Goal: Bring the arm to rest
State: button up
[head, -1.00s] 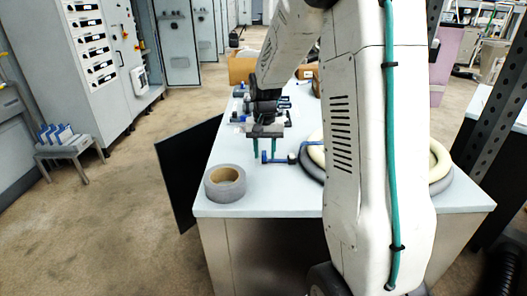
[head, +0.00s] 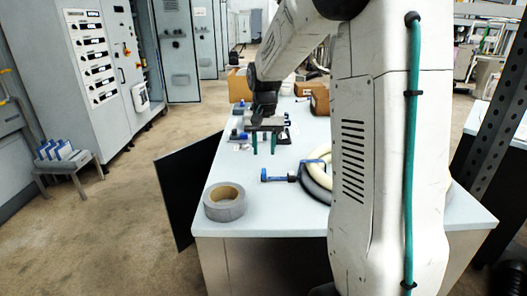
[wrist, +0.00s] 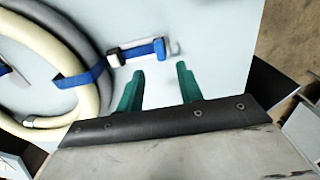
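My gripper (head: 264,143) hangs over the middle of the light table (head: 250,222), its two green fingers pointing down. In the wrist view the green fingers (wrist: 160,90) stand apart with only bare tabletop between them, so it is open and empty. A blue strap with a clamp end (wrist: 140,51) lies ahead of the fingers in the wrist view, apart from them. The strap runs to coiled hoses, one cream (wrist: 92,95) and one dark grey (wrist: 88,45). My arm hides part of the coils in the head view.
A grey tape roll (head: 224,202) stands at the table's near left corner. Cardboard boxes (head: 238,85) and small dark and blue items are toward the far end. A dark panel (head: 180,195) sticks out at the table's left. Clear tabletop lies between tape and strap.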

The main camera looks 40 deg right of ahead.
dwell(0.4)
jog(key=s+a+r+n, duration=0.1)
jog(key=s+a+n, duration=0.1)
jog(key=s+a, duration=0.4)
jog(key=s+a+r+n+t, duration=0.1)
jog(key=s+a, duration=0.5)
jog(key=s, duration=0.6)
jog(key=s+a+r+n, duration=0.3)
jog(key=s+a, duration=0.4)
jog(key=s, duration=0.3)
jog(key=shift+r+n, duration=0.25)
jog(key=shift+n, duration=0.65)
jog(key=shift+a, duration=0.15)
